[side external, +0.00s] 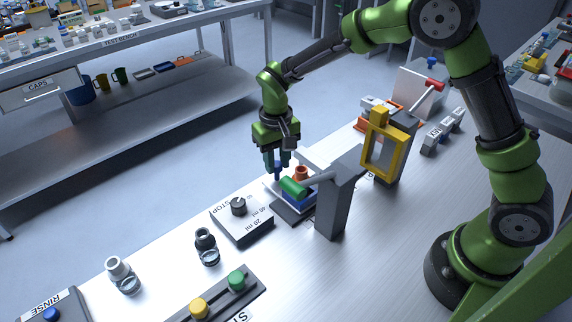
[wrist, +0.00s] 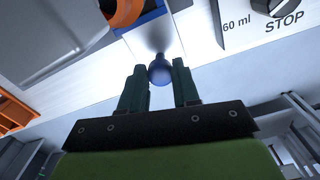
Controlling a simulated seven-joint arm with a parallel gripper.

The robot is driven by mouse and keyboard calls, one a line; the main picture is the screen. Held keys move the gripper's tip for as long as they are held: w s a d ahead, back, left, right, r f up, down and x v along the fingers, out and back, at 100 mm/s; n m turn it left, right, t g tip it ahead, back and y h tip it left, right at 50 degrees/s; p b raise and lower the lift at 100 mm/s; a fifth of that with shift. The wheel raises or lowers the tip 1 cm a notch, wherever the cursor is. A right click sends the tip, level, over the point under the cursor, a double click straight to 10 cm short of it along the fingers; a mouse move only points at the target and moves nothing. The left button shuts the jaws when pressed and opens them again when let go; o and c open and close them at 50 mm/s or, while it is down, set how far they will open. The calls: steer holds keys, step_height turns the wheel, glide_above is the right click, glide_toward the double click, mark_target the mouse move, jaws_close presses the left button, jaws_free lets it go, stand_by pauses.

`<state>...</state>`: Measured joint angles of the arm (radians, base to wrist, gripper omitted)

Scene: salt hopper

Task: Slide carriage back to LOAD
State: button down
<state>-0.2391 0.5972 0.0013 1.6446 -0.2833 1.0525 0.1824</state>
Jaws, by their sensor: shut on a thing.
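The carriage (side external: 301,199) is a blue block on a low track near the table's far edge, with an orange cup and a green cylinder at it. Its blue edge shows at the top of the wrist view (wrist: 150,13), beside an orange ring (wrist: 122,14). A round blue knob (wrist: 160,70) sticks out from the carriage side. My gripper (side external: 277,165) points down at the knob, and its dark green fingers (wrist: 159,86) are shut on it, one on each side. No LOAD mark can be read.
A grey post with an arm (side external: 335,200) stands close to the carriage. A dial box (side external: 240,222) marked STOP sits to the left. A yellow frame (side external: 369,152) stands to the right. Green and yellow buttons (side external: 218,295) lie in front.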

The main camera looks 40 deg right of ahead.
steer(key=d, duration=1.1)
steer(key=c, duration=0.8)
jaws_free()
steer(key=shift+a+r, duration=0.1)
step_height(320, 180, up, 17)
